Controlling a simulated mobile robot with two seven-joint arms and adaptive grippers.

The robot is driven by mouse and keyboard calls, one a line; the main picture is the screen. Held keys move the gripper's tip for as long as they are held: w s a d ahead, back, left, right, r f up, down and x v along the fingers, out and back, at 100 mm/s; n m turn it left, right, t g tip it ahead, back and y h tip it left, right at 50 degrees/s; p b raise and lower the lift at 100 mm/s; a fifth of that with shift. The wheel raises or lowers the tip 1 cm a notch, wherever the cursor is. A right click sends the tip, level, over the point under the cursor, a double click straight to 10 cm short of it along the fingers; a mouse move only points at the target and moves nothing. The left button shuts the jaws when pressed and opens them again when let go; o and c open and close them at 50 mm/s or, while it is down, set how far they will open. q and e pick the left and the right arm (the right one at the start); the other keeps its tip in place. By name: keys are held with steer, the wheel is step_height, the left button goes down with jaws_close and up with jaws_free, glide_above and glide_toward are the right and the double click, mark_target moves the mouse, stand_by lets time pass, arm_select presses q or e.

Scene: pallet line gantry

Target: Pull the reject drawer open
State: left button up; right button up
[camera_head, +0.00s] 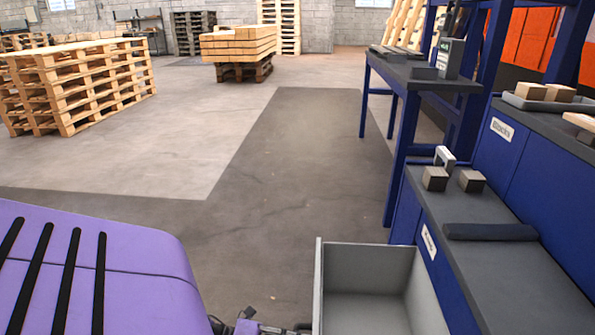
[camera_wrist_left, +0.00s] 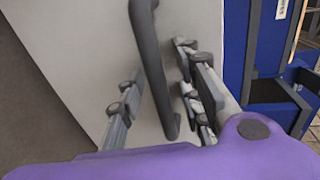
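The reject drawer (camera_head: 365,258) is a grey open-topped box that stands out from the blue cabinet (camera_head: 405,205) at the bottom of the head view. Its inside shows and looks empty. In the left wrist view its pale front (camera_wrist_left: 75,45) carries a dark bar handle (camera_wrist_left: 152,65). My left gripper (camera_wrist_left: 160,88) is at this handle, with its fingers on either side of the bar. A gap shows between the bar and the left-hand finger, so it looks open around the handle. In the head view only bits of this gripper show at the bottom edge. My right gripper is out of view.
The grey cabinet top (camera_head: 470,210) holds two small brown blocks (camera_head: 435,179) and a dark bar (camera_head: 490,232). A blue-legged table (camera_head: 410,75) stands behind. Pallet stacks (camera_head: 80,85) stand at the far left. The floor (camera_head: 285,170) left of the drawer is clear.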

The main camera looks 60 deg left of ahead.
arm_select(q)
steer(key=v, duration=1.2)
